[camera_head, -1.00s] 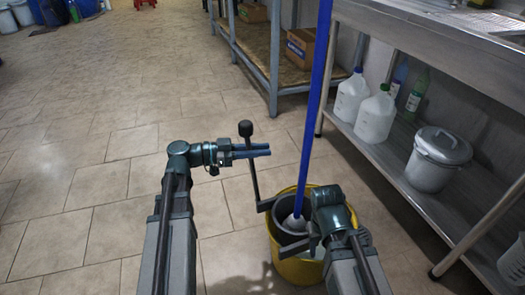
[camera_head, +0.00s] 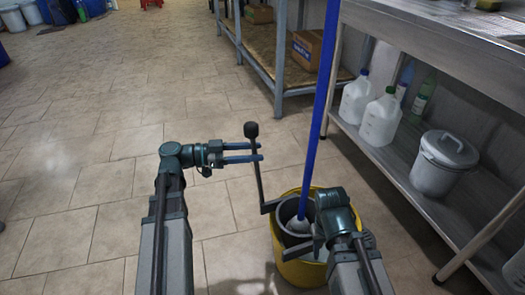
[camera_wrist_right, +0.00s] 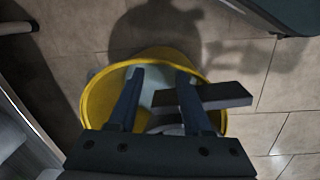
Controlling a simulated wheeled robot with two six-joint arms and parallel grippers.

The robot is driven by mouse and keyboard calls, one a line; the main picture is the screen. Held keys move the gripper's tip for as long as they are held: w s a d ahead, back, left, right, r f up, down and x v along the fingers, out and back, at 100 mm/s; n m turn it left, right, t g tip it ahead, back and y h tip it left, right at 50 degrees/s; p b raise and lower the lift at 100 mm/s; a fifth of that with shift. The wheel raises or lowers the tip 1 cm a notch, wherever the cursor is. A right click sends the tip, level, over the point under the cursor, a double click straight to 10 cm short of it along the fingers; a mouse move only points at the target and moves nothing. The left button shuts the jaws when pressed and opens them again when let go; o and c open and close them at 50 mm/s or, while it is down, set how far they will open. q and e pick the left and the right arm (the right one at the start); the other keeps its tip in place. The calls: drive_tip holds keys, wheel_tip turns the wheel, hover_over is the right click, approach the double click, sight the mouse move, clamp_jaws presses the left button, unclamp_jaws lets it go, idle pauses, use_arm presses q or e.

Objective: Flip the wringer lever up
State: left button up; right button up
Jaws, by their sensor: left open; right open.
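The wringer lever (camera_head: 257,180) is a thin dark rod with a black knob (camera_head: 251,129), standing nearly upright, leaning slightly left, at the left side of the yellow bucket (camera_head: 302,270). The grey wringer (camera_head: 288,212) sits in the bucket. My left gripper (camera_head: 261,152) is open, its two fingers pointing right across the rod just below the knob. The rod appears near the fingertips; I cannot tell whether they touch. My right gripper (camera_wrist_right: 160,75) is open above the bucket in the right wrist view; in the head view its wrist partly hides the bucket.
A blue mop handle (camera_head: 322,110) rises from the wringer. A steel table (camera_head: 440,50) with bottles (camera_head: 380,118) and a lidded pot (camera_head: 440,165) on its lower shelf stands on the right. A rack with a cardboard box (camera_head: 306,50) is behind. The tiled floor on the left is clear.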

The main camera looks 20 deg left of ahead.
use_arm(q)
drive_tip(key=v, duration=1)
use_arm(e)
drive_tip(key=shift+r, duration=0.2)
use_arm(q)
drive_tip(key=shift+a, duration=0.1)
